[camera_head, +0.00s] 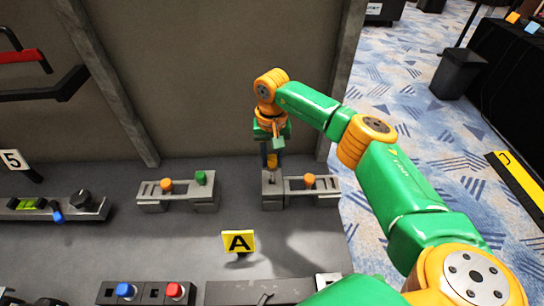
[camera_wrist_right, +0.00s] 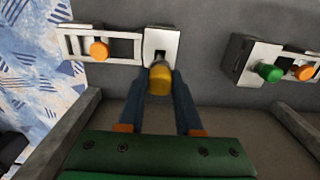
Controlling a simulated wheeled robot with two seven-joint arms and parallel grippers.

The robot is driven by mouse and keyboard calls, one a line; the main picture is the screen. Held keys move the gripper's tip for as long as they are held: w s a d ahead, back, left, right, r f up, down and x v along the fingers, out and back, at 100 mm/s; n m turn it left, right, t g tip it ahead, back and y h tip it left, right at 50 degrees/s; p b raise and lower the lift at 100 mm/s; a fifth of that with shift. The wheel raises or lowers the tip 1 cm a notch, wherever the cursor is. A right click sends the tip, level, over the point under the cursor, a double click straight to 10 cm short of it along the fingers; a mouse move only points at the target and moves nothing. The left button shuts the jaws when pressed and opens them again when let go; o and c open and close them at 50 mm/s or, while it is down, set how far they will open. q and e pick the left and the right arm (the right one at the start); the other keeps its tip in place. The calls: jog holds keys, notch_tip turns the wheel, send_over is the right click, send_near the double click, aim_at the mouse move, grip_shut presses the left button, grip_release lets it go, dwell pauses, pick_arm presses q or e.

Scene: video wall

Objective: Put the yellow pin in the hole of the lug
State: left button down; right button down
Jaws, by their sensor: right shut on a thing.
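My right gripper (camera_head: 272,158) reaches down from above at the back right of the grey bench. It is shut on the yellow pin (camera_wrist_right: 159,80), whose rounded yellow end shows between the two blue fingers in the wrist view. The pin also shows small in the head view (camera_head: 272,161). The lug, a pale metal block (camera_wrist_right: 162,42), lies right by the pin's far end; in the head view the lug (camera_head: 270,188) is below the fingers. I cannot tell whether the pin's tip is inside the hole. My left gripper is not in view.
A slotted bracket with an orange knob (camera_head: 309,181) adjoins the lug on the right. Another bracket with a green knob (camera_head: 201,177) stands left. The back panel (camera_head: 210,70) rises close behind; bench between brackets is clear.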

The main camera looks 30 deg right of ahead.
aim_at(272, 169)
jog(key=shift+f+b, duration=0.45)
jog(key=shift+f, duration=0.2)
jog(key=shift+f, duration=0.1)
jog(key=shift+f+b, duration=1.4)
jog(key=shift+f, duration=0.1)
jog(key=shift+f+b, duration=0.7)
jog(key=shift+f, duration=0.1)
grip_release()
dwell(0.4)
